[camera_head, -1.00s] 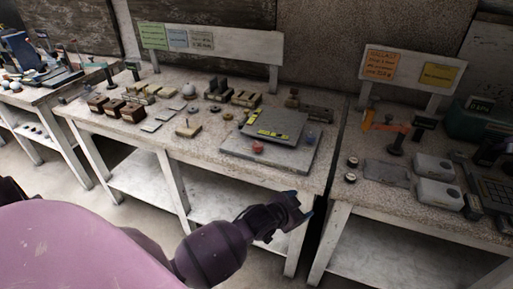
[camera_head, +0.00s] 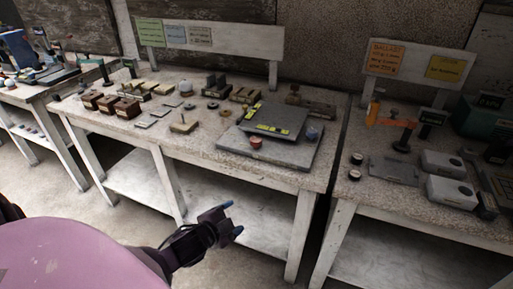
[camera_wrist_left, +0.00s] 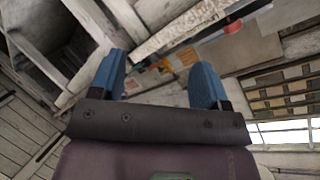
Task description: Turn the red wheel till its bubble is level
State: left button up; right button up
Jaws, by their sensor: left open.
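The red wheel (camera_head: 256,142) is a small red knob at the front left of a grey levelling plate (camera_head: 290,157) on the middle bench. A dark raised platform with yellow labels (camera_head: 272,121) sits on that plate. The bubble is too small to make out. A bluish knob (camera_head: 312,133) is at the plate's right side. My left gripper (camera_head: 233,219) is open and empty, in front of the bench and below its top, apart from the wheel. In the left wrist view its two blue fingers (camera_wrist_left: 160,88) stand wide apart with nothing between them. My right gripper is not in view.
The middle bench holds brown blocks (camera_head: 110,104), flat plates and small weights left of the levelling plate. A second bench at right holds an orange-armed device (camera_head: 388,117) and grey boxes (camera_head: 447,162). The bench's front edge lies between my gripper and the wheel.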

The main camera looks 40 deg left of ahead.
pick_arm(q)
jog(key=w+a+m+t+y+b, duration=0.1)
jog(key=w+a+m+t+b, duration=0.1)
jog(key=w+a+m+b, duration=0.75)
jog(key=m+t, duration=0.2)
jog(key=m, duration=1.5)
send_near(253, 144)
jog(key=shift+n, duration=0.25)
jog(key=w, duration=0.6)
jog(key=w+a+b, duration=0.1)
jog(key=w, duration=0.2)
jog(key=shift+w+f, duration=0.15)
jog(key=shift+w, duration=0.7)
jog(key=shift+w+b, duration=0.3)
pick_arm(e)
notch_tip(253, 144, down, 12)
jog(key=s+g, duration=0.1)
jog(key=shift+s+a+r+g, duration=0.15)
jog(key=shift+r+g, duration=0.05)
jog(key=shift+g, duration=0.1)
pick_arm(q)
jog(key=c, duration=0.9)
jog(key=shift+c, duration=0.2)
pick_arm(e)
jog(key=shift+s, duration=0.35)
